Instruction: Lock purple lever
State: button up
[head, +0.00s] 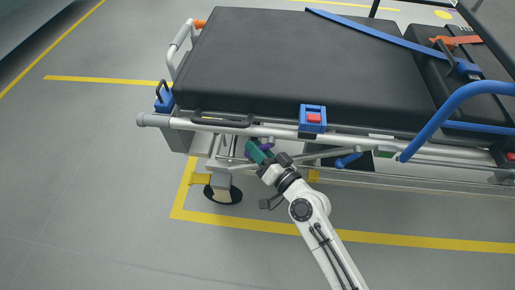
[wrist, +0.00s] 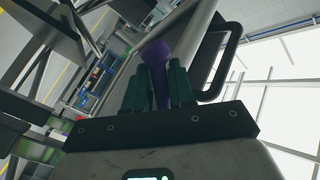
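The purple lever (wrist: 157,52) shows in the wrist view, its rounded end beyond my fingertips and its stem running down between the fingers. My gripper (wrist: 160,80) has green fingers on both sides of the stem, and the stem fills the narrow gap, so it looks shut on the lever. In the head view my gripper (head: 256,152) is at the side of the stretcher (head: 300,60), below its side rail. Only small bits of the purple lever (head: 267,143) show there; my fingers hide the rest.
A black handle (head: 222,120) and a blue clip with a red button (head: 313,118) are on the rail above my gripper. A caster wheel (head: 222,194) stands below left. A blue curved bar (head: 440,115) is at right. The floor at left is clear.

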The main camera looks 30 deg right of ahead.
grip_shut()
jog(key=shift+r+p, duration=0.1)
jog(key=shift+p, duration=0.35)
jog(key=shift+r+p, duration=0.1)
jog(key=shift+p, duration=0.45)
jog(key=n+g+p, duration=0.1)
jog(key=p, duration=0.2)
jog(key=d+n+g+h+p, duration=0.1)
jog(key=p, duration=0.2)
jog(key=shift+s+f+p, duration=0.3)
jog(key=shift+f+p, duration=0.05)
jog(key=shift+p, duration=0.05)
jog(key=shift+s+f+g+p, duration=0.1)
jog(key=shift+f+g+p, duration=0.25)
jog(key=shift+g+p, duration=0.2)
jog(key=shift+o, duration=1.9)
grip_release()
